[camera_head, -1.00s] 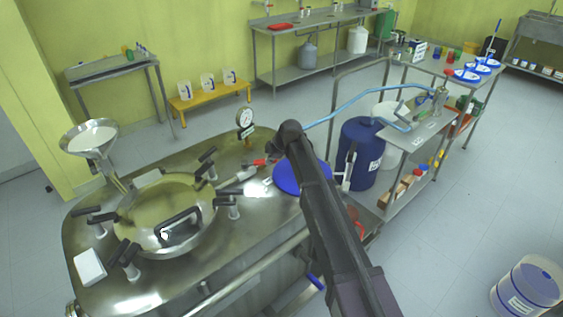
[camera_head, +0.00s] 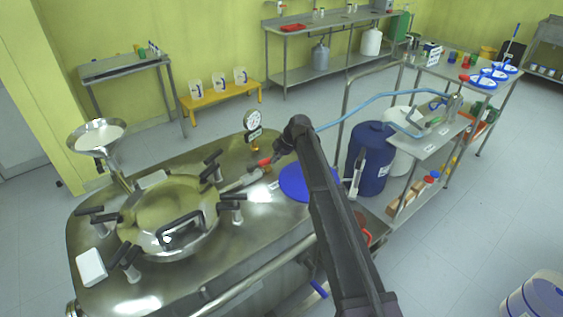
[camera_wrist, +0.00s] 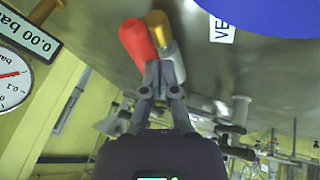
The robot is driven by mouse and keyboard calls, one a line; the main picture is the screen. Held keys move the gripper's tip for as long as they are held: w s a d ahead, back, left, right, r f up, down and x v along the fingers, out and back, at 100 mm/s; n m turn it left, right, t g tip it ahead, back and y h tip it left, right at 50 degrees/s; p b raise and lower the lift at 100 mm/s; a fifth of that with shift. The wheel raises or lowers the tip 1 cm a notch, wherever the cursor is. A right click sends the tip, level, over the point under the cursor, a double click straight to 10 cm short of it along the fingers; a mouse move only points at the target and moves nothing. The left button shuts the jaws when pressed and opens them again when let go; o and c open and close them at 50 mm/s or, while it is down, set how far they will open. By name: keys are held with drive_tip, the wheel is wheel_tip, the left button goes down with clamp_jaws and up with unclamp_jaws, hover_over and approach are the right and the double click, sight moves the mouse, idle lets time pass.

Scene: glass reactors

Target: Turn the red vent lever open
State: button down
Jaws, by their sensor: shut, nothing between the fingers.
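The red vent lever (camera_head: 264,162) is on top of the steel reactor vessel (camera_head: 205,265), between the gauge and the blue disc. In the wrist view the red lever handle (camera_wrist: 137,42) lies beside a brass-coloured fitting (camera_wrist: 157,22). My gripper (camera_wrist: 161,72) is shut and empty, its fingertips right at the handle's near end and the fitting. I cannot tell whether they touch. In the head view my gripper (camera_head: 279,154) is just right of the lever, and my arm reaches in from the lower right.
A round pressure gauge (camera_head: 252,119) with a 0.00 bar display (camera_wrist: 29,35) stands close behind the lever. A blue disc (camera_head: 297,182) lies to the right. A white label (camera_wrist: 222,31) beginning "VE" is beside it. The lid's black-handled clamps (camera_head: 210,168) are left.

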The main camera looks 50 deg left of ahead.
drive_tip(key=shift+s+a, duration=0.1)
drive_tip(key=shift+a, duration=0.15)
idle(0.3)
drive_tip(key=shift+d+r, duration=0.2)
drive_tip(key=shift+d, duration=0.2)
drive_tip(key=d+p+v, duration=0.1)
drive_tip(key=p+v, duration=0.9)
drive_tip(key=v, duration=0.2)
drive_tip(key=shift+s+d+f+p, duration=0.15)
drive_tip(key=shift+s+d+p, duration=0.1)
drive_tip(key=shift+s+p, duration=0.05)
idle(0.6)
